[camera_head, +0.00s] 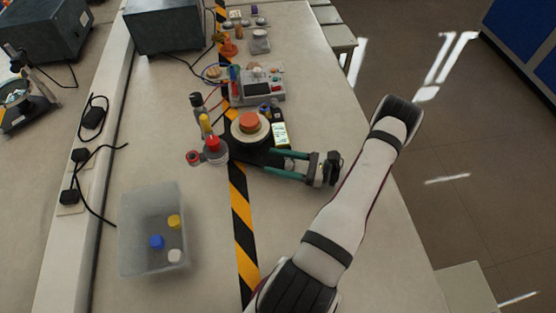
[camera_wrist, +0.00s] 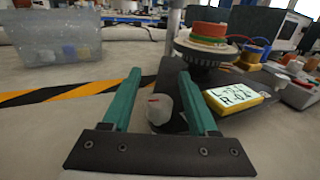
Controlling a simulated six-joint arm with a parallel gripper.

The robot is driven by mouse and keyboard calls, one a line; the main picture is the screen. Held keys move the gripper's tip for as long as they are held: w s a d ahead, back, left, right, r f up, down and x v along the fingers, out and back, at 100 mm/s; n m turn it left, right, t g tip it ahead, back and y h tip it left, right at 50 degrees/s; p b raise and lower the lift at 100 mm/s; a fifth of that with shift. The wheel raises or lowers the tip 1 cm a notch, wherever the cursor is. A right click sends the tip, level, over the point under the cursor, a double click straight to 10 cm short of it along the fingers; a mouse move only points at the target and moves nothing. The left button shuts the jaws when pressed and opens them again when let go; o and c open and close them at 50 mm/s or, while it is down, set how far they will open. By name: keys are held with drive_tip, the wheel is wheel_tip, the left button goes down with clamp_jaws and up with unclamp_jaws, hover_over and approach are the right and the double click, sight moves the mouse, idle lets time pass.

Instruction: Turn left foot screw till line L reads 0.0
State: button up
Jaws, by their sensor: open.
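The levelling device has a dark base plate (camera_head: 243,151) and a round head with an orange-red top (camera_head: 249,122); the head also shows in the wrist view (camera_wrist: 208,38). Its readout (camera_head: 280,136) shows lines L and R in the wrist view (camera_wrist: 235,95), tilted; I cannot read the digits surely. A pale knob with a red mark (camera_wrist: 160,108), seemingly a foot screw, stands between my gripper's fingers, apparently not clamped. My gripper (camera_head: 264,160) is open, its two teal fingers lying either side of the knob. In the head view the knob is hidden.
A clear bin (camera_head: 127,240) with several coloured caps stands at the front left. Red-topped items (camera_head: 212,146) stand left of the device. A grey instrument box (camera_head: 262,88) and small parts lie behind it. The table right of the device is bare apart from my arm.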

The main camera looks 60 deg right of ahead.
drive_tip(key=shift+c, duration=0.3)
clamp_jaws()
drive_tip(key=n+g+y, duration=0.1)
drive_tip(key=y, duration=0.1)
drive_tip(key=n+g+y, duration=0.1)
drive_tip(key=n+y, duration=0.1)
drive_tip(key=a+n+g+y, duration=0.1)
drive_tip(key=y, duration=0.1)
drive_tip(key=shift+s+n+g, duration=0.3)
drive_tip(key=shift+s+g, duration=0.05)
drive_tip(key=shift+g, duration=0.05)
drive_tip(key=shift+o, duration=0.3)
unclamp_jaws()
drive_tip(key=v, duration=0.7)
drive_tip(key=shift+s+d, duration=0.2)
